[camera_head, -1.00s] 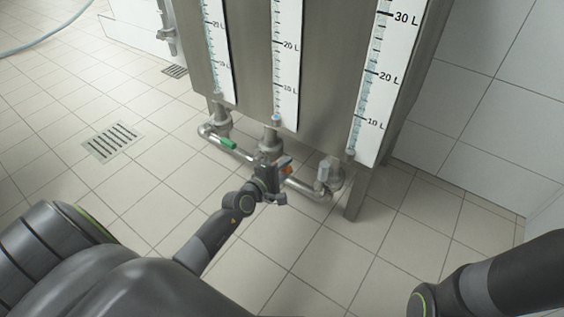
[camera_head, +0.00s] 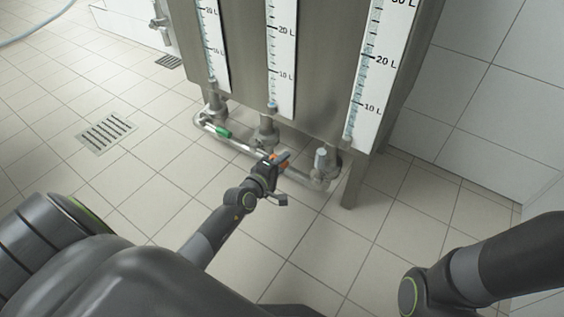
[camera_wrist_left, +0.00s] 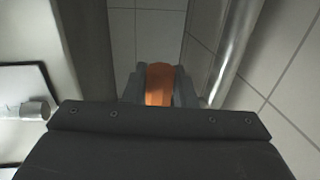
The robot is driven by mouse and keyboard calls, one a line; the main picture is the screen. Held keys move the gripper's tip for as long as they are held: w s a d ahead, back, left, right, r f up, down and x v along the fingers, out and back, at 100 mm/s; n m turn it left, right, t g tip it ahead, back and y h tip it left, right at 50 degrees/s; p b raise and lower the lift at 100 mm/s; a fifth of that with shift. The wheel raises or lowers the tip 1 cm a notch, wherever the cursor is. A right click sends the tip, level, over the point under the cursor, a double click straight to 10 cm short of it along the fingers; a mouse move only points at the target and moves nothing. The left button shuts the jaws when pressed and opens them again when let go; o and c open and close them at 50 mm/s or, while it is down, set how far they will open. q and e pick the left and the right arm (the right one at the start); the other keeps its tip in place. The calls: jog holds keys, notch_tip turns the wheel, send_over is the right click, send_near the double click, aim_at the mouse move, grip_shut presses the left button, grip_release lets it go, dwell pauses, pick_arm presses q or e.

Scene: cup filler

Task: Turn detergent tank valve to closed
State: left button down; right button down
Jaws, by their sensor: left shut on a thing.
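The steel tank (camera_head: 320,80) stands at the top middle of the head view, with several outlets and a pipe (camera_head: 243,147) below it. A valve with an orange handle (camera_head: 279,158) sits on the pipe under the tank. My left gripper (camera_head: 273,162) is at this handle. In the left wrist view the orange handle (camera_wrist_left: 160,84) lies between the two fingers, and the gripper is shut on it. A green valve handle (camera_head: 222,132) is further left on the pipe. My right gripper is outside the view; only part of its arm shows at lower right.
Three level scales, such as the right one (camera_head: 374,80), run down the tank front. A tank leg (camera_head: 349,187) stands right of the pipe. A floor drain (camera_head: 106,132) lies to the left. The tiled floor in front is clear.

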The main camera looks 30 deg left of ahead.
pick_arm(q)
jog(key=c, duration=1.2)
grip_release()
jog(key=shift+f, duration=0.15)
jog(key=shift+c, duration=0.2)
jog(key=shift+s, duration=0.15)
jog(key=p+v, duration=0.1)
jog(key=v, duration=1.6)
